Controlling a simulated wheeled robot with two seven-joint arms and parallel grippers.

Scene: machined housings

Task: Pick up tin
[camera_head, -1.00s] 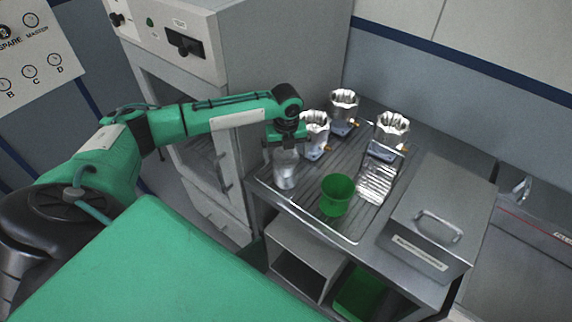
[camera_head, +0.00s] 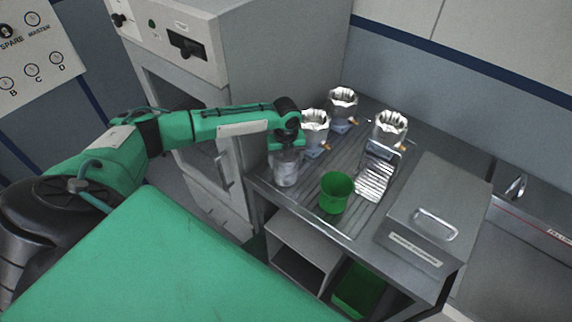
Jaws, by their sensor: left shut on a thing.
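A shiny metal tin (camera_head: 285,171) is at the left front of the ribbed metal tray (camera_head: 335,224). My left gripper (camera_head: 286,149) is above it, fingers pointing down, and is shut on the tin's upper part, hiding its rim. I cannot tell whether the tin's base touches the tray. My right gripper is not in view.
A green cup (camera_head: 335,193) stands close to the right of the tin. Metal housings (camera_head: 342,104) stand behind, and a ridged metal piece (camera_head: 376,174) lies to the right. A lidded metal box (camera_head: 434,212) and a grey cabinet (camera_head: 245,60) flank the tray.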

